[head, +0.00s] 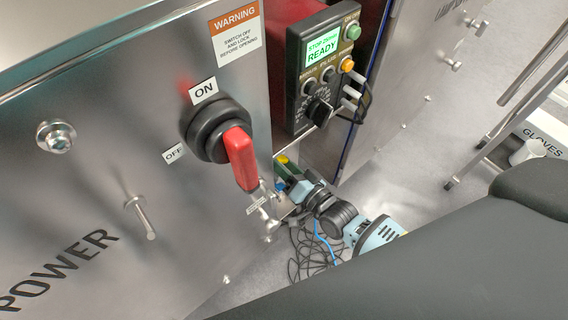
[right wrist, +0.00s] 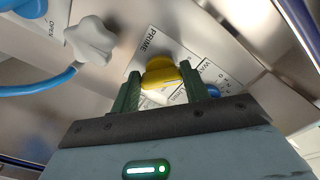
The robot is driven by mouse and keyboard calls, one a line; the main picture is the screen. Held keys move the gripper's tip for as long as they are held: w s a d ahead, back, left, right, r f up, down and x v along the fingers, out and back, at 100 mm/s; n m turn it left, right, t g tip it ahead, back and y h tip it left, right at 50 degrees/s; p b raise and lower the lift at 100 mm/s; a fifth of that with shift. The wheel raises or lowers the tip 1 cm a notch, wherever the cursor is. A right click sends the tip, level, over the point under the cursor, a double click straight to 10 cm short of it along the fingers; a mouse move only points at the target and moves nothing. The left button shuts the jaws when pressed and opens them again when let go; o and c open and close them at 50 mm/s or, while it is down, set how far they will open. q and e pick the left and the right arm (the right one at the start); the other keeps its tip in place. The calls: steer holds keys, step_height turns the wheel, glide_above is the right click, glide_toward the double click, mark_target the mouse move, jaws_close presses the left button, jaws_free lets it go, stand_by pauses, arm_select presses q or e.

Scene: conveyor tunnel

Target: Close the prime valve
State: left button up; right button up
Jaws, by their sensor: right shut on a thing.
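The prime valve has a yellow handle (right wrist: 160,72) beside a white PRIME label (right wrist: 152,42) on a metal panel in the right wrist view. My right gripper (right wrist: 162,88) is shut on this handle, with one green finger on each side of it. In the head view my right gripper (head: 287,173) is low beside the cabinet, and only a small yellow bit of the handle (head: 282,159) shows. The fingers and the cabinet hide most of the valve there. The handle's exact angle against the label marks is hard to tell. My left gripper is not in view.
A red power switch (head: 241,158) sticks out from the cabinet. A tester reading READY (head: 322,50) stands above my right gripper. Loose cables (head: 310,252) lie below. In the right wrist view, a white star knob (right wrist: 90,40), a blue hose (right wrist: 45,84) and a blue knob (right wrist: 213,91) are close by.

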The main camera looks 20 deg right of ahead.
stand_by(0.4)
steer(key=o, duration=1)
steer(key=shift+s, duration=0.1)
steer(key=shift+p+v, duration=0.5)
steer(key=shift+v, duration=3.35)
